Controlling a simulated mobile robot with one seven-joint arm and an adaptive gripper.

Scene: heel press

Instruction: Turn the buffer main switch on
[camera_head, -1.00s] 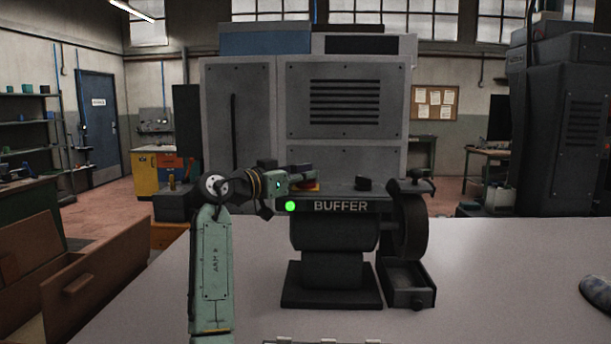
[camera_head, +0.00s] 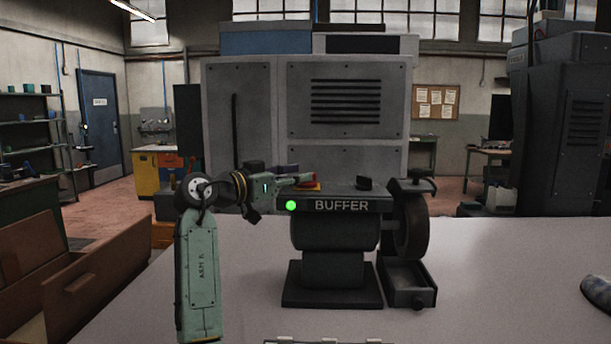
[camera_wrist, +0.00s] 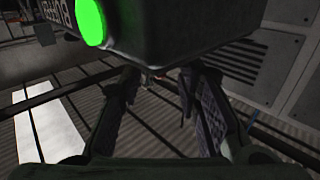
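The buffer (camera_head: 335,235) is a dark bench machine on the pale table, with its name on the front. A round green light (camera_head: 291,205) glows left of the name; this light also shows large in the wrist view (camera_wrist: 90,20). My gripper (camera_head: 282,186) is just left of the switch, close to the buffer's top edge; contact cannot be told. In the wrist view my gripper (camera_wrist: 158,80) has its two dark fingers apart with nothing clearly held between them.
A large grey cabinet (camera_head: 345,130) stands behind. The table (camera_head: 500,280) is clear at right, except for a dark object at its edge.

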